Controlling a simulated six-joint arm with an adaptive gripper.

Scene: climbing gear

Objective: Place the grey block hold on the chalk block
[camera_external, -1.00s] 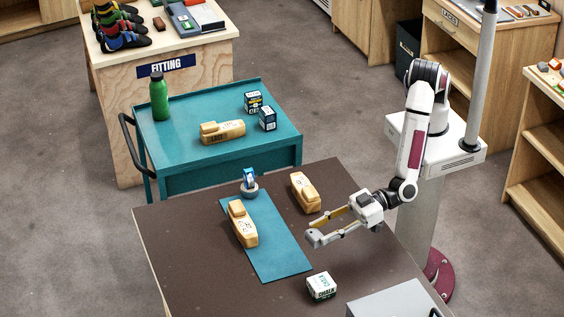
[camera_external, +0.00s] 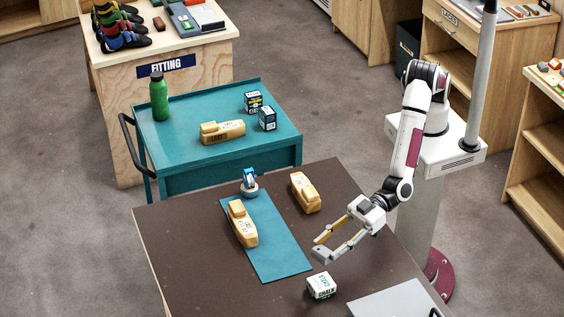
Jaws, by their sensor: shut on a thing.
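The chalk block (camera_external: 321,286) is a small white box with green and dark lettering, lying on the brown table near its front. My gripper (camera_external: 322,248) is above the table, just behind and above the chalk block. It is shut on a small grey piece, the grey block hold (camera_external: 320,256), at its fingertips. The fingers partly cover the hold, so its full shape is hard to make out. The hold appears apart from the chalk block.
A teal mat (camera_external: 272,250) lies left of my gripper, with a wooden block (camera_external: 242,224) on it. Another wooden block (camera_external: 305,192) lies behind my gripper. A grey panel (camera_external: 392,300) is at front right.

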